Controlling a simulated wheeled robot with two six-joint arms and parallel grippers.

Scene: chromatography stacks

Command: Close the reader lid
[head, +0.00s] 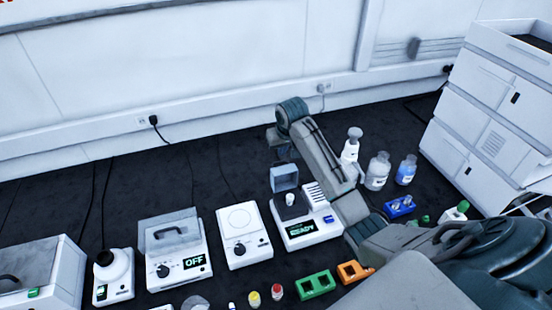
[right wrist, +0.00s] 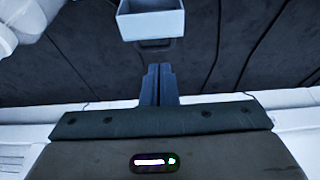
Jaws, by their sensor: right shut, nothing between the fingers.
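The reader (head: 308,232) is a white device with a lit READY display, in the middle of the head view. Its grey-blue lid (head: 285,174) stands raised at the back left of its top, so the reader is open. A dark round part shows in front of the lid. My right gripper (head: 284,152) is just behind and above the raised lid, its fingers small and partly hidden. In the right wrist view the shut, empty fingers (right wrist: 158,70) point toward the box-shaped lid (right wrist: 151,24) and its dark handle. I cannot tell whether they touch. My left gripper is not in view.
A white hotplate-like device (head: 238,249) and a device reading OFF (head: 194,263) stand left of the reader. Bottles (head: 377,172) stand right of my right arm. Green (head: 315,286) and orange (head: 352,272) racks lie in front. The dark bench behind the reader is mostly clear.

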